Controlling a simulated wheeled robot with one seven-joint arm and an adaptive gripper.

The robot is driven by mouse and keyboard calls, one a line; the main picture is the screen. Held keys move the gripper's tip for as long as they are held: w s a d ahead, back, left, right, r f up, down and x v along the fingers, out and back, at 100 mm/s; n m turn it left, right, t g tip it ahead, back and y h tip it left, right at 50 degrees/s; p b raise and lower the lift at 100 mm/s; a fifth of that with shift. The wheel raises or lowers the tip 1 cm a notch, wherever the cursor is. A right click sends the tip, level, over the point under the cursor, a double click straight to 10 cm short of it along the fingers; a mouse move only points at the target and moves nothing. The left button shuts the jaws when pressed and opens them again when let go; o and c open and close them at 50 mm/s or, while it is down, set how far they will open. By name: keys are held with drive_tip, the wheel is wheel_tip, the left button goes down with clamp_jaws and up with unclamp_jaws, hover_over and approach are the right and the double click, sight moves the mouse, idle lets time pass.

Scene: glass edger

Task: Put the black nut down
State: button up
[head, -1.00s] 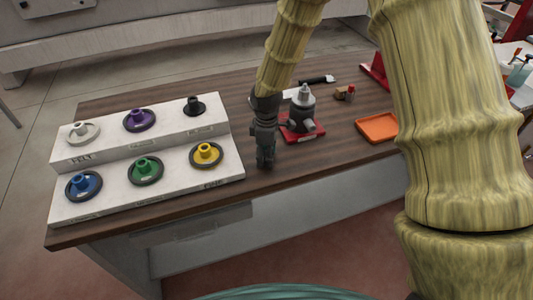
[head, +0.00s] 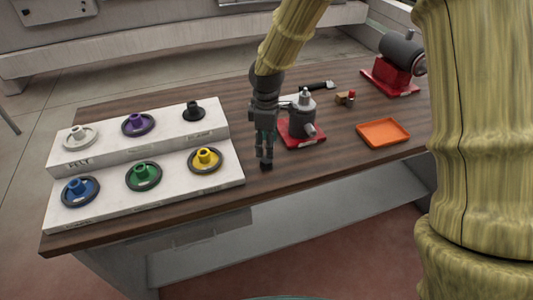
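My gripper (head: 265,154) points down over the wooden table, between the white rack and the grey spindle unit. Its fingers appear apart, with a narrow gap between them. A small dark piece, which looks like the black nut (head: 266,166), sits on the tabletop just below the fingertips. It is small in this view, and I cannot make out a clear gap between it and the fingertips.
The white stepped rack (head: 108,198) at left holds several coloured wheels. The grey spindle unit (head: 302,120) on a red base stands close right of my gripper. An orange tray (head: 383,133) and a red-based machine (head: 395,70) are further right. Table is bare in front of the tray.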

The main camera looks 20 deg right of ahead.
drive_tip(key=shift+r+b, duration=0.45)
drive_tip(key=shift+r, duration=2.1)
